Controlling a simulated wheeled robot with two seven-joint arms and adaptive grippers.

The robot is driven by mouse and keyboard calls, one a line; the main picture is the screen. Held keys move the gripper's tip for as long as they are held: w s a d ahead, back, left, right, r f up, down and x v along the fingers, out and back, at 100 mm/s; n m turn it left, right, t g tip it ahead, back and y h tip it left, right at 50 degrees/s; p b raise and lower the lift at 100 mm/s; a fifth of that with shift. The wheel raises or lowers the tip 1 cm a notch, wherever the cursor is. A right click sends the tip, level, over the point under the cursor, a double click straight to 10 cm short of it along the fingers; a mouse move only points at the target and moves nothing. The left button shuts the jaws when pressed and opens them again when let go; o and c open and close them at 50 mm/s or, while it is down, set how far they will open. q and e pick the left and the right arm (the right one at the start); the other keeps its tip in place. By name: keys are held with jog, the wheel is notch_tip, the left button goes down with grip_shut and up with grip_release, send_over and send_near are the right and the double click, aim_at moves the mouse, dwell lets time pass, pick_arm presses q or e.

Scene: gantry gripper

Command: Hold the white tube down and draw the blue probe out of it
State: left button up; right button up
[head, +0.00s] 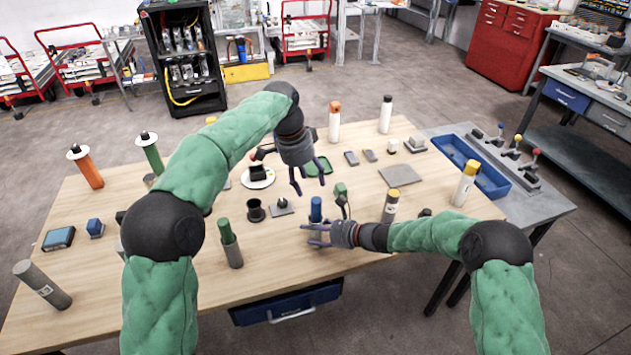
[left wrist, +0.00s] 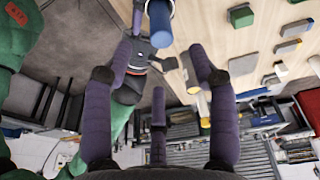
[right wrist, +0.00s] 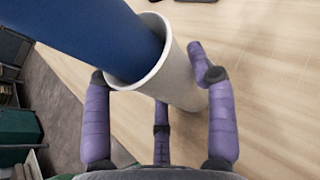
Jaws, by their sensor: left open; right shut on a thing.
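The blue probe (head: 316,209) stands upright near the table's front edge in the head view. In the right wrist view the blue probe (right wrist: 90,32) sits inside the white tube (right wrist: 181,75) and sticks out past its rim. My right gripper (head: 318,233) is shut around the white tube, which its fingers mostly hide in the head view. My left gripper (head: 308,184) is open and empty, above and behind the probe with its fingers pointing down. In the left wrist view the blue probe (left wrist: 160,22) shows beyond the open fingers, apart from them.
A green-topped cylinder (head: 230,243) and a dark cup (head: 256,211) stand left of the probe. A green-topped item (head: 341,190) stands close on the right. A blue tray (head: 470,165) lies at the right.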

aim_at(315, 200)
pick_arm(q)
jog(key=shift+w+d+f+n+y, duration=0.15)
jog(key=shift+d+n+y, duration=0.2)
jog(key=shift+d+y, duration=0.25)
jog(key=shift+w+d+f+n+y, duration=0.15)
jog(key=shift+d+n+y, duration=0.2)
jog(key=shift+d+y, duration=0.25)
notch_tip(315, 200, down, 12)
jog(key=shift+s+a, duration=0.1)
grip_shut()
jog(key=shift+r, duration=1.65)
jog(key=shift+r, duration=1.5)
